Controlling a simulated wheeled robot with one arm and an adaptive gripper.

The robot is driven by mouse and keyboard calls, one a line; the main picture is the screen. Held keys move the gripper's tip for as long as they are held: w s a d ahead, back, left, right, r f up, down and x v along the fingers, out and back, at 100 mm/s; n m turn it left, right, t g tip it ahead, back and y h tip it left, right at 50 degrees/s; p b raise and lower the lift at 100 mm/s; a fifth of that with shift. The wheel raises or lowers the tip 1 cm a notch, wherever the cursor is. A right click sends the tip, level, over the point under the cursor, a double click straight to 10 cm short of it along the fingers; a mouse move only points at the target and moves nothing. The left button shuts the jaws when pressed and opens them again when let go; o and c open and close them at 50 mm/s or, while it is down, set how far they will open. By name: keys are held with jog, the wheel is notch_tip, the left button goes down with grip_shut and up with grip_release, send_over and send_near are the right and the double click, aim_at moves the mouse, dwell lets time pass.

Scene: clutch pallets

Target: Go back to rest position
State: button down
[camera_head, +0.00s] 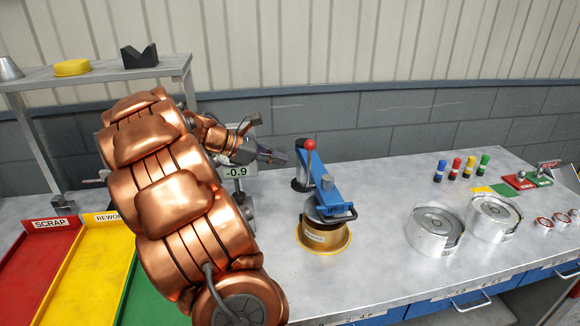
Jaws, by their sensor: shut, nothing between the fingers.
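My gripper (275,157) is in the camera_head view, left of centre, at the end of my copper-coloured arm. My arm hides part of the bench and the stand below the display.
Red SCRAP (42,262) and yellow REWORK (101,262) trays lie at left, a green one partly hidden. Two metal cylinders (435,232) (492,218), coloured markers (455,168) and small red-white rings (543,223) stand at right. A shelf (100,77) is at back left.

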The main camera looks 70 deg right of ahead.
jog(key=shift+w+a+r+b, duration=0.15)
jog(key=shift+w, duration=0.6)
jog(key=shift+w+a+r+b, duration=0.1)
jog(key=shift+w+r+b, duration=0.05)
jog(key=shift+w, duration=0.6)
jog(key=a+f+m+t+y, duration=0.2)
jog(key=a+f+t, duration=0.1)
jog(key=a, duration=1.1)
jog(key=a+f+m+t+y, duration=0.1)
jog(key=a+f+t+y, duration=0.2)
jog(key=a, duration=1.1)
jog(key=s+a+f+y, duration=0.1)
jog(key=s+a+f, duration=0.1)
jog(key=a, duration=0.4)
jog(key=s+a+f+m+t+y, duration=0.1)
jog(key=s+a+f, duration=0.1)
jog(key=s+a, duration=0.2)
jog(key=s+a+f+m+y, duration=0.1)
jog(key=s+a+f, duration=0.1)
jog(key=a, duration=0.8)
jog(key=shift+s+t, duration=0.3)
jog(key=shift+s, duration=0.45)
jog(key=shift+a+f, duration=0.1)
